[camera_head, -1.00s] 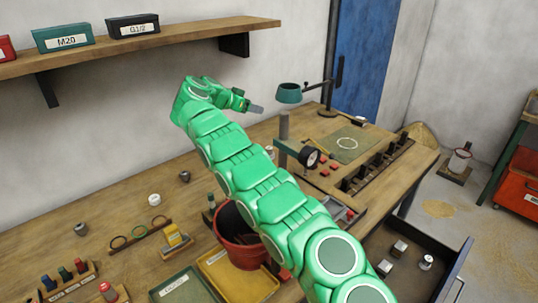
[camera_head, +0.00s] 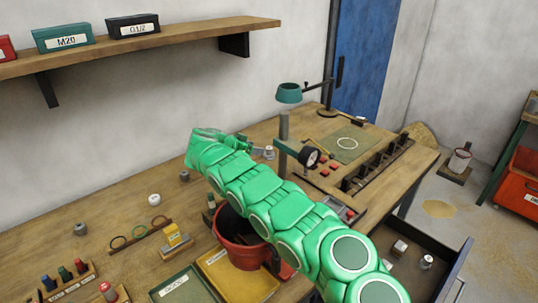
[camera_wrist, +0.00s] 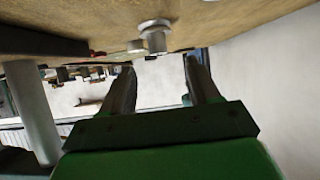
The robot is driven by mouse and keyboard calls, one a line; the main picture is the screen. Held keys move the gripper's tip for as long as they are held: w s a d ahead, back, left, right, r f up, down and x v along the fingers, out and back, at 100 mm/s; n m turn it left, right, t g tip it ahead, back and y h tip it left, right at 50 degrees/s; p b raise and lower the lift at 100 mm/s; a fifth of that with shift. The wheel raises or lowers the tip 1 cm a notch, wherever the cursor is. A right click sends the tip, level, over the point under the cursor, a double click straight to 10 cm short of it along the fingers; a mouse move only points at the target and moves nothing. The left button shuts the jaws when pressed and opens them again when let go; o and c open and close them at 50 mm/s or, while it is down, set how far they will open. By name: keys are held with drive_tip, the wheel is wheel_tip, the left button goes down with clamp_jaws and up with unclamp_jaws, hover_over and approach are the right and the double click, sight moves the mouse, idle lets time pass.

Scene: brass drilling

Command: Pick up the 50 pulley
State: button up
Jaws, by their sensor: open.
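My gripper (camera_head: 257,151) is low over the bench, left of the post with the gauge. In the wrist view its two fingers (camera_wrist: 160,66) are apart with nothing between them. A small silvery, stepped round piece (camera_wrist: 155,37) stands on the bench just beyond the fingertips, roughly in line with the gap. It also shows at the fingertips in the head view (camera_head: 269,152). It may be the 50 pulley, but I see no readable mark on it. Other small round pieces stand at the left: a white one (camera_head: 154,199) and grey ones (camera_head: 80,229) (camera_head: 185,176).
The grey post (camera_head: 284,128) with a gauge (camera_head: 309,157) stands close right of my gripper; it also shows in the wrist view (camera_wrist: 33,110). A red bucket (camera_head: 238,252) sits below my arm.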

sight(267, 150)
drive_tip(key=shift+x, duration=3.9)
drive_tip(key=shift+s+d+f, duration=0.1)
drive_tip(key=shift+s+d, duration=0.05)
clamp_jaws()
